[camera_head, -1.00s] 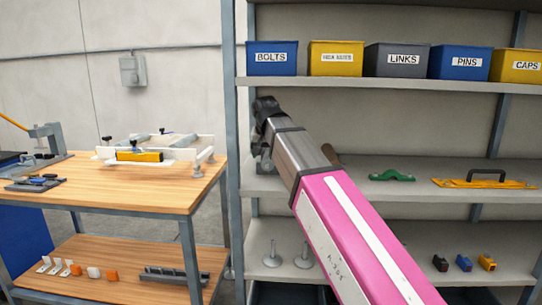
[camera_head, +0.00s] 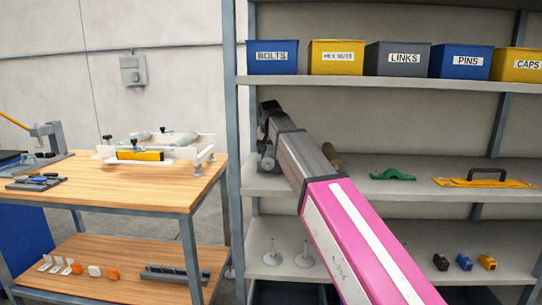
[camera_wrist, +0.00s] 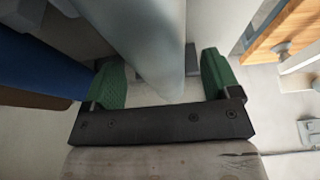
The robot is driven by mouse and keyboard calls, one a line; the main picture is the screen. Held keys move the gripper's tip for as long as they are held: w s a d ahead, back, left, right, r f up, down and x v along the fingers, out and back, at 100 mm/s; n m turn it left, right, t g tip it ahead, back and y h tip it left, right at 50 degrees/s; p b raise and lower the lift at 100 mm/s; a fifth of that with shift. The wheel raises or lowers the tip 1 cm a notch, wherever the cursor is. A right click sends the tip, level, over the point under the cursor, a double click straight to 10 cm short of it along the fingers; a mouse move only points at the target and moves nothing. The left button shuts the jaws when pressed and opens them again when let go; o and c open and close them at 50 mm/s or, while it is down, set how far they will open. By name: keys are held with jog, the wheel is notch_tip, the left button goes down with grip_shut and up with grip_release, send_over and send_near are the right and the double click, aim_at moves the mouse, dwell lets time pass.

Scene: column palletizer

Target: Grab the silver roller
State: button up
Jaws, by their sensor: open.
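My gripper (camera_wrist: 162,62) shows in the wrist view with its two green fingers spread apart. A smooth, pale grey cylinder (camera_wrist: 155,45), which looks like the silver roller, runs from the top of that view down into the gap between the fingers. Bare space shows beside it, mainly toward the right finger, and the fingers are not closed on it. In the head view my arm reaches toward the left end of the shelf unit. The dark wrist end shows there, but the fingers and that cylinder are hidden.
The shelf unit (camera_head: 232,150) has a post close left of my arm. Labelled bins, such as the blue bolts bin (camera_head: 272,57), stand above. A green part (camera_head: 393,174) and a yellow tool (camera_head: 485,182) lie right on the middle shelf. A wooden workbench (camera_head: 120,188) stands left.

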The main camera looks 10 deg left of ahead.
jog(key=shift+x, duration=1.1)
jog(key=shift+c, duration=0.4)
jog(key=c, duration=1.3)
